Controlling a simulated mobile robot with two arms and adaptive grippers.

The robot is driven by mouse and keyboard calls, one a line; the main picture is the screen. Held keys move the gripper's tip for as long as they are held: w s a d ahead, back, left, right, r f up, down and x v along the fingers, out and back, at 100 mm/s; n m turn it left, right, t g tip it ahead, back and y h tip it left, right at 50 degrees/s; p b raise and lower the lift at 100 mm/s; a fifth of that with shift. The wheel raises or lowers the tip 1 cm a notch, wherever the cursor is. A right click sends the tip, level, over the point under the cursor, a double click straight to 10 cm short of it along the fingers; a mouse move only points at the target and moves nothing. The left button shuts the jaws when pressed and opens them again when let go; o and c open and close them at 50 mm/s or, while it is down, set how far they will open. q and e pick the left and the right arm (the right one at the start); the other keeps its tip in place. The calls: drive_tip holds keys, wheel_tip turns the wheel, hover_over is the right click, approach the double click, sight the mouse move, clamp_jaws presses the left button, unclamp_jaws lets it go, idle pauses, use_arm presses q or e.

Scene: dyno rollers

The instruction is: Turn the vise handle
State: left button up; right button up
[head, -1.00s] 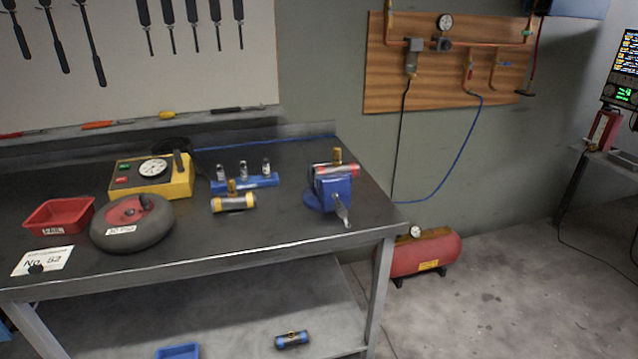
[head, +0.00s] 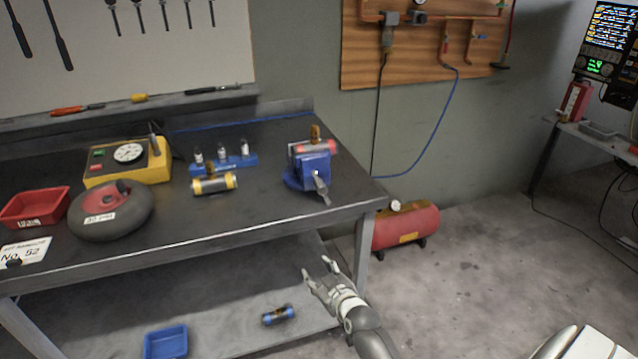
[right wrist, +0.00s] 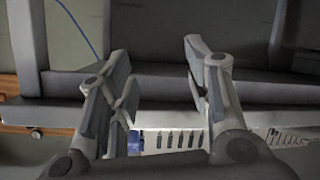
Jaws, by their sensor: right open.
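The blue vise (head: 306,175) stands at the right end of the dark workbench, near its front corner. A red and brass cylindrical part (head: 314,147) sits at its top. The grey vise handle (head: 321,188) points down toward the bench's front edge. My right gripper (head: 322,276) is open and empty in the head view, below and in front of the bench edge, apart from the vise. In the right wrist view its two fingers (right wrist: 160,75) are spread with nothing between them. The left gripper is not in view.
The workbench (head: 230,215) holds a yellow gauge box (head: 128,165), a wheel (head: 110,212), a red tray (head: 35,208), a yellow-ended cylinder (head: 214,184) and a blue holder (head: 222,161). A blue tray (head: 165,342) and cylinder (head: 278,315) are on the lower shelf. A red tank (head: 408,228) stands behind.

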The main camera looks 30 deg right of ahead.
sight(320, 185)
drive_tip(key=w+d+r+t+h, duration=0.1)
drive_tip(key=d+r+t, duration=0.15)
drive_tip(key=r, duration=0.75)
drive_tip(key=w+d+r+t+h, duration=0.1)
drive_tip(key=d+r, duration=0.2)
drive_tip(key=r, duration=0.6)
drive_tip(key=p+x, duration=0.1)
drive_tip(key=x, duration=0.9)
drive_tip(key=shift+w+a+r, duration=0.1)
drive_tip(key=shift+w, duration=0.05)
drive_tip(key=shift+c, duration=0.3)
drive_tip(key=c, duration=1)
